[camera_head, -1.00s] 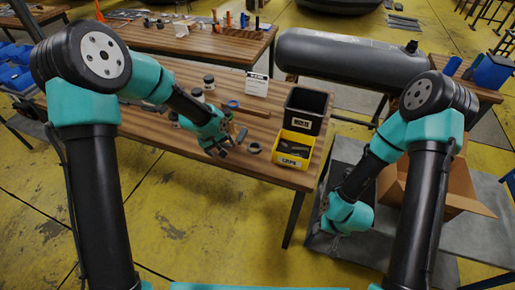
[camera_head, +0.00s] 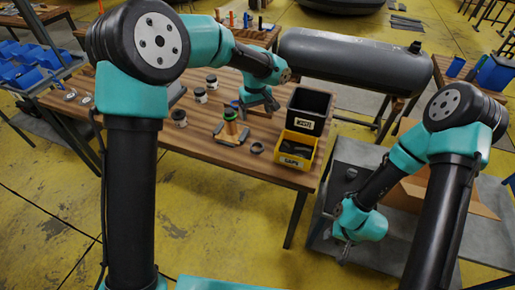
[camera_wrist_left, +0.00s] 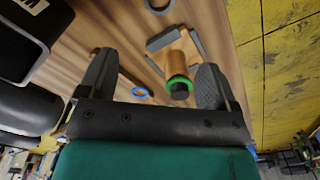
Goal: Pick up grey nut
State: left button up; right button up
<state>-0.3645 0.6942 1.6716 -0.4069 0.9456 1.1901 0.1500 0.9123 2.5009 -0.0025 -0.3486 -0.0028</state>
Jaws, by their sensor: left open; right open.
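My right gripper (camera_head: 346,251) is open, low over the grey mat at the right, away from the table.
A tan cylinder with a green ring (camera_head: 230,127) and grey bracket stands left of the nut. A blue ring (camera_wrist_left: 140,92) lies near it. The black WASTE bin (camera_head: 307,124) and yellow CAPS bin (camera_head: 292,160) stand right of the nut. Jars (camera_head: 200,95) are at left.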

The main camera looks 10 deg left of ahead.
pick_arm(q)
send_over(256, 148)
notch_tip(256, 148, down, 12)
jog(key=shift+s+f, duration=0.1)
dwell(0.3)
jog(key=shift+d+f, duration=0.1)
jog(key=shift+f, duration=2.45)
jog(key=c, duration=1)
